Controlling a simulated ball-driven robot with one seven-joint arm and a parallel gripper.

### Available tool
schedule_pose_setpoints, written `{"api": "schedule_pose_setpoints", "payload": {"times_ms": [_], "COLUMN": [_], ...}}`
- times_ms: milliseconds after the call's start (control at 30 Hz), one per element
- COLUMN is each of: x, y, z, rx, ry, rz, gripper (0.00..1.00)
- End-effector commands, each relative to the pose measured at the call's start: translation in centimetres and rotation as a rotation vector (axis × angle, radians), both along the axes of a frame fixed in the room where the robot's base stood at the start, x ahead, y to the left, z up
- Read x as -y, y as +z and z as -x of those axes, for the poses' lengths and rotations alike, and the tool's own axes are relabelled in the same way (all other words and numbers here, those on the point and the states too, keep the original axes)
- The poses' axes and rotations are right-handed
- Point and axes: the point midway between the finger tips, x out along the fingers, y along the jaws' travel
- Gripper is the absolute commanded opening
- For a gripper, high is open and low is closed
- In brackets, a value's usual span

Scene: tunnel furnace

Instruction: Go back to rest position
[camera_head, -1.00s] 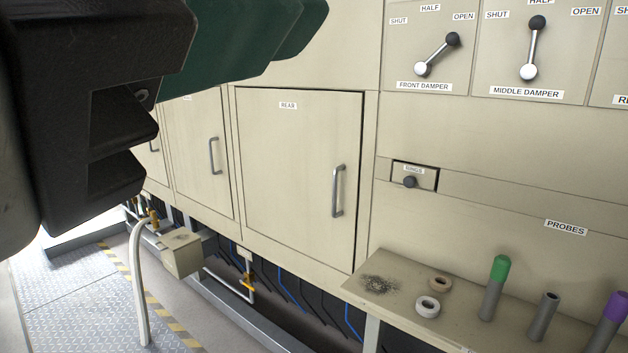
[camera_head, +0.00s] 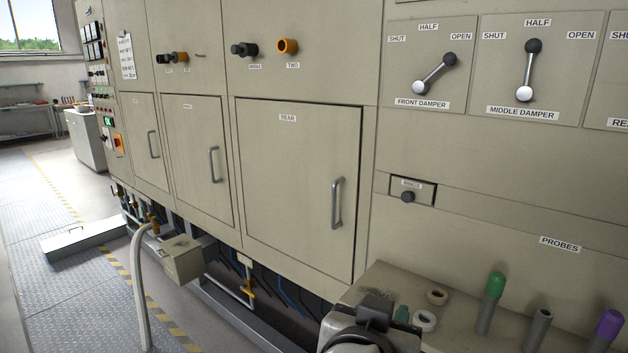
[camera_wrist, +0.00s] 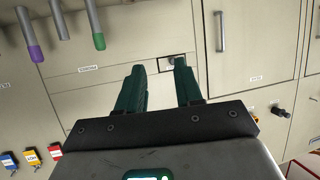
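My gripper shows in the wrist view (camera_wrist: 158,70) with two dark green fingers apart and only the furnace front seen between them, so it is open and empty. In the head view my wrist is low at the bottom edge, in front of the probe shelf, with a bit of green finger showing beside the rings; most of the gripper is hidden or cut off there.
The shelf (camera_head: 380,280) holds two rings (camera_head: 424,321), a green-capped probe (camera_head: 491,300), a grey tube (camera_head: 538,330) and a purple-capped probe (camera_head: 604,330). The REAR door (camera_head: 290,180) is shut. A bent pale rail (camera_head: 138,285) stands at lower left.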

Motion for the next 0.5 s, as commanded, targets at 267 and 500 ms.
{"api": "schedule_pose_setpoints", "payload": {"times_ms": [267, 500], "x": [11.0, 17.4], "y": [-15.3, -25.5], "z": [4.4, 15.1], "rx": [-0.474, -0.831], "ry": [0.087, 0.2], "rz": [0.047, -0.055], "gripper": [0.35, 0.35]}}
